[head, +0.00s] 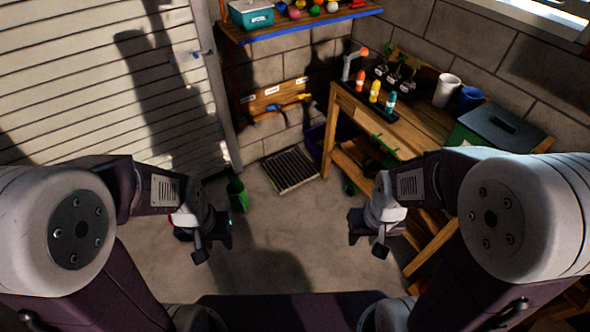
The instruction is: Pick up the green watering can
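A small green vessel (236,194) stands on the floor left of centre, just beyond my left gripper. It may be the watering can; no spout or handle can be made out. A second, dark green thing (348,187) is on the floor by the bench, partly shaded and too small to identify. My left gripper (206,240) hangs above the floor, nearer to me than the green vessel and apart from it. My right gripper (373,238) hangs in front of the wooden bench. Nothing shows held in either; their finger gaps are not clear.
A wooden workbench (425,128) stands at the right with bottles, cups and a dark-lidded green box (503,122). A wall shelf (300,24) holds a teal cooler (251,14) and coloured balls. A floor grate (291,170) lies at the wall. The middle floor is clear.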

